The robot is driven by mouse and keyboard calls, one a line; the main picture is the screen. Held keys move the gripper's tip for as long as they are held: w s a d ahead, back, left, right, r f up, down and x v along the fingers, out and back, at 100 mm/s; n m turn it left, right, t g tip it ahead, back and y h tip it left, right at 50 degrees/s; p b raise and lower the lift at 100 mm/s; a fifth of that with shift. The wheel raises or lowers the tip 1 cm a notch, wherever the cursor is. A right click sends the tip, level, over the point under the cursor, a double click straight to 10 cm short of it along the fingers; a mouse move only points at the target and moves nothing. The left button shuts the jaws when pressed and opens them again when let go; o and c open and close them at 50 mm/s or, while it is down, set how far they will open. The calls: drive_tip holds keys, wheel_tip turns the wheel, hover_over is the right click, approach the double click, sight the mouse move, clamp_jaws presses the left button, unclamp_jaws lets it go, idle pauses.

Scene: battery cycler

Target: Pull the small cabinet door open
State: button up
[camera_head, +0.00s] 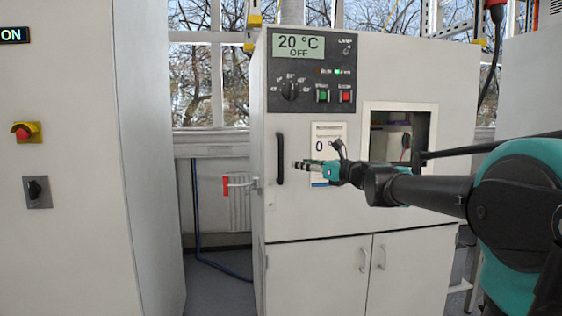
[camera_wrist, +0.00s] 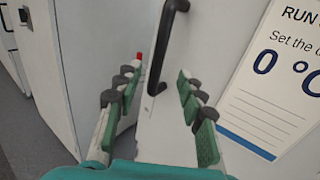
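The pale cabinet has an upper door (camera_head: 292,215) with a black vertical bar handle (camera_head: 280,158) near its left edge; this door looks shut. My gripper (camera_head: 297,165) is just right of the handle in the head view. In the wrist view my gripper (camera_wrist: 160,82) has its two green-padded fingers spread, with nothing held. The black handle (camera_wrist: 168,45) shows beyond and between the fingertips; I cannot tell whether either finger touches it. Below are two lower doors (camera_head: 330,290) with small metal handles, both shut.
A red-handled latch (camera_head: 238,184) sticks out at the cabinet's left side. A tall pale cabinet (camera_head: 75,150) stands at left, with a narrow gap between. The control panel (camera_head: 310,70) is above, a window opening (camera_head: 420,105) at right, and a label sheet (camera_wrist: 265,85) beside the handle.

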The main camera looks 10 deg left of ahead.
hover_over(281, 180)
drive_tip(key=w, duration=0.1)
drive_tip(key=shift+a, duration=0.1)
idle(0.3)
clamp_jaws()
idle(0.3)
